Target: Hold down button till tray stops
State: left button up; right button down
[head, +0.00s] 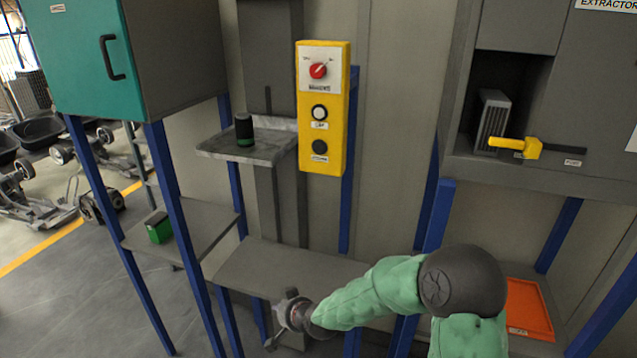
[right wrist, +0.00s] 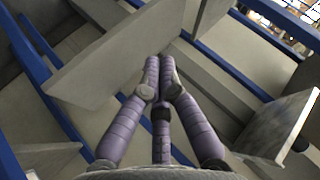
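The yellow control box (head: 337,160) hangs on the grey wall with a red selector knob (head: 318,71) at its top. Below the knob are a white button (head: 319,113) and a dark button (head: 320,147). The grey tray (head: 215,147) is left of the box, with a black and green cylinder (head: 244,130) upright on it. My right gripper (head: 286,318) is well below the box, in front of a low grey shelf, touching no button. In the right wrist view its fingers (right wrist: 159,66) meet at the tips with nothing visible between them. My left gripper is out of view.
A low grey shelf (head: 285,268) is below the box. Blue posts (head: 430,230) stand beside it. A teal cabinet (head: 80,60) and a green box (head: 158,228) are left. A yellow handle (head: 528,148) sticks out at right, above an orange tray (head: 530,308).

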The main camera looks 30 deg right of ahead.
aim_at(319, 148)
jog(key=d+r+m+t+h+p, duration=0.1)
jog(key=d+r+t+p, duration=0.1)
jog(key=r, duration=1.1)
jog(key=d+r+t+p, duration=0.2)
jog(key=d+r+p, duration=0.1)
jog(key=r, duration=1)
jog(key=d+r+m+t+h+p, duration=0.1)
jog(key=r+p, duration=0.4)
jog(key=r, duration=0.8)
jog(key=w+d+t, duration=0.1)
jog(key=d, duration=0.1)
jog(key=shift+d+m+h, duration=0.3)
jog(key=shift+d, duration=0.05)
jog(key=shift+w+d+b, duration=0.35)
jog(key=shift+w+d, duration=1.1)
jog(key=shift+d, duration=0.25)
jog(key=shift+w+d+b, duration=0.35)
jog(key=shift+w+d, duration=1.05)
jog(key=shift+d, duration=0.25)
